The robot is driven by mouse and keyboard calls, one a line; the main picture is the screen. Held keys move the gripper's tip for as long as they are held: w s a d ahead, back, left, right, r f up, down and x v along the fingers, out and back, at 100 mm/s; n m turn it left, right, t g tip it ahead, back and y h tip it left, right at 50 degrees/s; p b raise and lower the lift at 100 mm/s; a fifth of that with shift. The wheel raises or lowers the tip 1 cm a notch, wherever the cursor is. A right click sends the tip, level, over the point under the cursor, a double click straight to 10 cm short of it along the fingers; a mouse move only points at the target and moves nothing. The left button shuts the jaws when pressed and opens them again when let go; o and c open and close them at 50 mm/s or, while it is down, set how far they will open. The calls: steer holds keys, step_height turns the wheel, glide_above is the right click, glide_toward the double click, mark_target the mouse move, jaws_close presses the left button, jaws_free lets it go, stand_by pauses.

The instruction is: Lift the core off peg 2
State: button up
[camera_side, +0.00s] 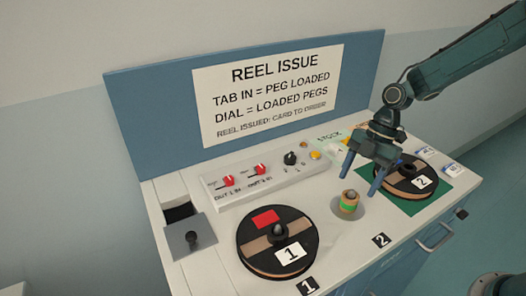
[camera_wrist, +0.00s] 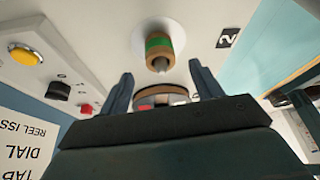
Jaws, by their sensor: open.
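The core (camera_side: 350,202) is a small tan cylinder with a green band, standing upright over a peg on a round pale base. The "2" label (camera_side: 381,240) is on the bench front beside it. In the wrist view the core (camera_wrist: 158,46) shows beyond my fingers, with the dark peg tip at its end. My gripper (camera_side: 361,178) is open above the core and a little to its right, fingers pointing down. It also shows in the wrist view (camera_wrist: 160,75). Nothing is between the fingers.
Reel 1 (camera_side: 264,250) sits at the front left. Reel 2 (camera_side: 408,168) lies on a green mat (camera_side: 438,198) at right, close by my gripper. A switch panel (camera_side: 250,192) stands behind. A grey plate with a knob (camera_side: 188,243) is at left.

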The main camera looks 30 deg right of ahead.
mark_target(354, 191)
steer(key=shift+x, duration=2.35)
steer(key=shift+s+d, duration=0.1)
steer(key=shift+c, duration=0.5)
steer(key=c, duration=1)
